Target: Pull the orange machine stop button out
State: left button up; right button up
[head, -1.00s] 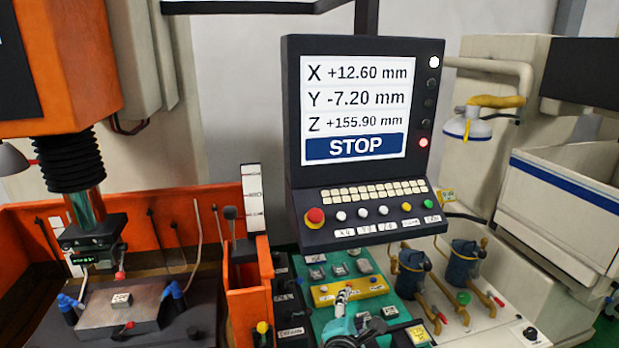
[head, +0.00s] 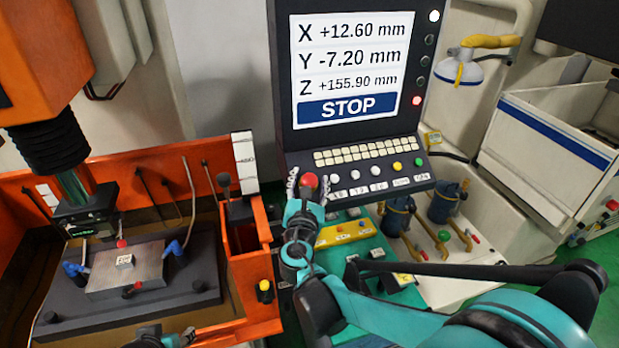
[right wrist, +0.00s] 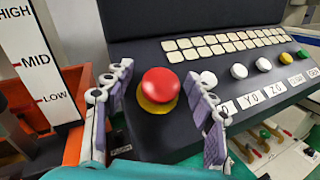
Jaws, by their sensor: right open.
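The stop button is a red mushroom head (head: 310,180) on a yellow collar, at the left end of the dark control panel under the screen. In the right wrist view the red head (right wrist: 161,84) stands clear in the middle. My right gripper (head: 309,187) is open, with one finger on each side of the button. In the right wrist view the fingers of my right gripper (right wrist: 158,86) flank the head, with gaps visible; I cannot tell whether either touches. What looks like part of my left gripper (head: 165,339) shows at the bottom edge, mostly cut off.
The screen (head: 350,70) reads STOP, with a lit red lamp (head: 416,100) beside it. White, yellow and green buttons (head: 376,171) line the panel right of the stop button. The orange machine (head: 245,262) stands left. A green mat with a yellow block (head: 345,231) lies below.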

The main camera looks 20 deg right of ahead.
jog(key=shift+w+d+r, duration=0.1)
jog(key=shift+w+d, duration=0.1)
grip_shut()
jog(key=shift+s+r, duration=0.25)
jog(key=shift+r, duration=0.25)
grip_release()
jog(key=shift+s, duration=0.15)
